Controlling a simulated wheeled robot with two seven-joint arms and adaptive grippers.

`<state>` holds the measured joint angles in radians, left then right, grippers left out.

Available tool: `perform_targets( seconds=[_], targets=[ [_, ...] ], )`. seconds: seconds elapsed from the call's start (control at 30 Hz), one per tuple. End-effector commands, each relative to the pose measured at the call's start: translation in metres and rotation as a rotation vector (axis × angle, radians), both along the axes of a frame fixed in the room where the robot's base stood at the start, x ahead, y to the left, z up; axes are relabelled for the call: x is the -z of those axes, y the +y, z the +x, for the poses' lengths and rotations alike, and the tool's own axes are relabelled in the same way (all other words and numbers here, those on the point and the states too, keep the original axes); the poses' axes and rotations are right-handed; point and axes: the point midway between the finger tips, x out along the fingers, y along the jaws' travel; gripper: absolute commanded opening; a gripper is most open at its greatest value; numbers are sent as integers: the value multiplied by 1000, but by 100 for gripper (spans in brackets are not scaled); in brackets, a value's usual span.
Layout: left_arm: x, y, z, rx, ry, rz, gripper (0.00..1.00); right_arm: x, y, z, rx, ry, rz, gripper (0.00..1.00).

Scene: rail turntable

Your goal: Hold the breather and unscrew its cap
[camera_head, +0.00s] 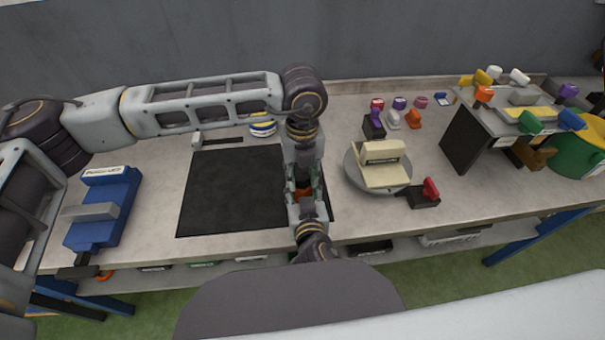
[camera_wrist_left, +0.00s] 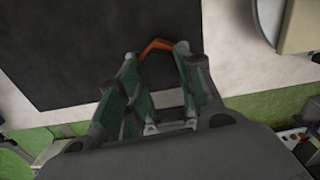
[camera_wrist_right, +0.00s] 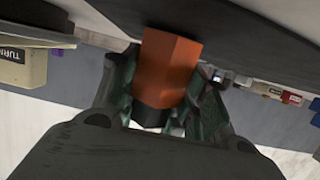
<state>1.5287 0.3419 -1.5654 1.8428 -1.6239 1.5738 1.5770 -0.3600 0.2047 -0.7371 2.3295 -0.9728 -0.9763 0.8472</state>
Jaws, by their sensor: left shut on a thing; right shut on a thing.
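The orange and black breather (camera_head: 301,193) is held between my two grippers above the right edge of the black mat (camera_head: 230,190). My left gripper (camera_head: 302,178) reaches it from the far side and is shut on it; in the left wrist view an orange edge (camera_wrist_left: 155,43) shows between the fingertips. My right gripper (camera_head: 306,205) is shut on it from the near side. In the right wrist view the orange faceted part (camera_wrist_right: 168,68) sits between the fingers, with a black part (camera_wrist_right: 150,116) nearer the palm. The cap's seam is hidden, so I cannot tell whether it has turned.
A round turntable (camera_head: 362,180) with a beige block (camera_head: 383,176) stands to the right. A blue device (camera_head: 103,208) is at the left. A black base with a red knob (camera_head: 429,190) and a crowded rack (camera_head: 470,140) are farther right. The mat is otherwise clear.

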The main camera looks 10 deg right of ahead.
Motion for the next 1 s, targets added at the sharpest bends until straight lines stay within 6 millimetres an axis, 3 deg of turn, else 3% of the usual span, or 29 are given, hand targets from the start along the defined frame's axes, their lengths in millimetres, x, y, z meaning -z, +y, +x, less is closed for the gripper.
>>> perform_targets(
  seconds=[0.03,0.7,1.0],
  targets=[
    [8,-4,-9,-18,20,-4,0,-11,5,2,-14,-24,14,0],
    [8,-2,-9,-396,22,-4,0,-11,5,2,-12,-24,14,0],
    [8,-1,-9,-450,22,-3,0,-11,4,2,-10,-25,14,0]
  ],
)
